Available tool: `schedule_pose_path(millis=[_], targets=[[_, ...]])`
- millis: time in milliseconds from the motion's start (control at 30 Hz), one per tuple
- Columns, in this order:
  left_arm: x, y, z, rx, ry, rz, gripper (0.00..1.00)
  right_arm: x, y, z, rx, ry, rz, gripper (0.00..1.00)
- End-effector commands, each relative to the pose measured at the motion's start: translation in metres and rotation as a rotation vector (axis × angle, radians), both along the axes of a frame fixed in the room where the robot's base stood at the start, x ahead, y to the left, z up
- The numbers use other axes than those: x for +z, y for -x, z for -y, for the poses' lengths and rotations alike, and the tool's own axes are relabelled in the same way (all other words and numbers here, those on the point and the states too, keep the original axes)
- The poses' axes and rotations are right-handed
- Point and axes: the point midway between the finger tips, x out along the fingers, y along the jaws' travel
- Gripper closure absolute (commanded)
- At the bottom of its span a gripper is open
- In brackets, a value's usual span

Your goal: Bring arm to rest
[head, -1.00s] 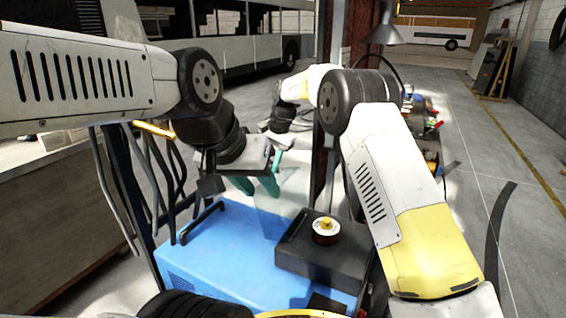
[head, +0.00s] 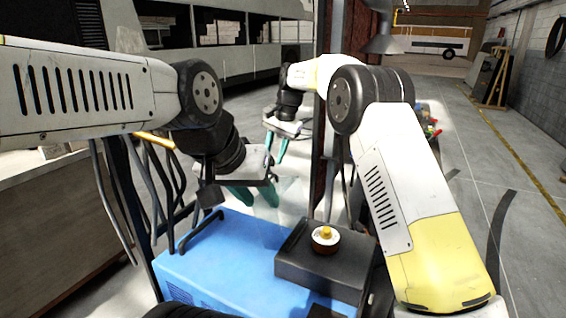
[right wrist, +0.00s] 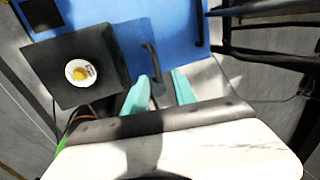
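My left gripper (head: 255,195) has two teal fingers with a gap between them. It is open and empty above the blue cabinet, to the left of the black box. My right gripper (head: 275,150) is farther off, beyond the left one, with its teal fingers pointing down. The right wrist view shows its fingers (right wrist: 160,92) apart with nothing held between them. My right arm (head: 385,175) bends across the right half of the head view.
A blue cabinet (head: 225,262) with dark handles stands below the grippers. A black box (head: 310,275) on it carries a round white piece with a yellow knob (head: 325,238). A dark red post (head: 328,170) rises beside my right arm.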

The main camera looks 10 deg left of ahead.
Motion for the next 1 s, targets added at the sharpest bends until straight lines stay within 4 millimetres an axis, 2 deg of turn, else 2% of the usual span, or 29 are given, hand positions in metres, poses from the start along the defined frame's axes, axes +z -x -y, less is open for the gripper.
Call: schedule_pose_path(millis=[333,467,567,667,800,1000], targets=[[0.000,0.000,0.000,0.000,0.000,0.000,0.64,0.004,0.000,0.001,0.000,-0.001,0.000,0.67],[0.000,0.000,0.000,0.000,0.000,0.000,0.64,0.014,0.002,0.013,0.000,-0.005,0.012,0.67],[0.000,0.000,0.000,0.000,0.000,0.000,0.64,0.035,0.006,0.037,0.003,-0.014,0.036,0.67],[0.000,0.000,0.000,0.000,0.000,0.000,0.64,0.061,0.018,0.072,0.011,-0.024,0.069,0.67],[0.000,0.000,0.000,0.000,0.000,0.000,0.64,0.092,0.042,0.121,0.029,-0.030,0.122,0.67],[0.000,0.000,0.000,0.000,0.000,0.000,0.64,0.123,0.090,0.186,0.060,-0.029,0.201,0.67]])
